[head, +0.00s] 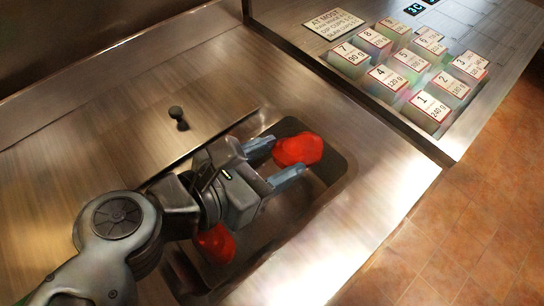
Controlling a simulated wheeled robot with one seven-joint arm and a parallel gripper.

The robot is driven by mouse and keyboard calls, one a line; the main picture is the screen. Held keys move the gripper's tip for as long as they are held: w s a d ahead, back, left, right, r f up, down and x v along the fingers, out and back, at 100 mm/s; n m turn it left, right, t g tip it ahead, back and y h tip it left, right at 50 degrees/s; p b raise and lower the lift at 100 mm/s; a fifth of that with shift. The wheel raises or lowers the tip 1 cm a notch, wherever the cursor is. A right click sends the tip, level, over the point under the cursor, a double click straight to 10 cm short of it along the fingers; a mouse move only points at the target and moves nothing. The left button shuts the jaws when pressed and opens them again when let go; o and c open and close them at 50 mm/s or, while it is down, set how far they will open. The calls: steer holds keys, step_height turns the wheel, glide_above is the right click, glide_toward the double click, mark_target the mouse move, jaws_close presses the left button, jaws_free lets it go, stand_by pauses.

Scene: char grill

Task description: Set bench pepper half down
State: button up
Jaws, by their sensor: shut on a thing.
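A red pepper half (299,149) is between the blue-grey fingers of my gripper (275,163), which is shut on it. It is over the far end of a sunken well (335,186) in the steel bench. I cannot tell whether it touches the well's floor or is held above it. A second red pepper half (215,243) lies at the near end of the well, partly hidden by my arm.
A lid with a dark knob (177,113) lies on the steel bench (85,150) left of the well. Bare steel (385,185) lies right of the well; tiled floor (470,235) is beyond.

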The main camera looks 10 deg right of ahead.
steer(key=shift+a+f+p, duration=0.1)
steer(key=shift+f+p, duration=0.45)
steer(key=shift+f, duration=1.55)
steer(key=shift+f+b, duration=0.35)
steer(key=shift+f, duration=0.05)
steer(key=shift+f, duration=0.2)
steer(key=o, duration=1.2)
steer(key=shift+o, duration=0.2)
steer(key=shift+r, duration=0.1)
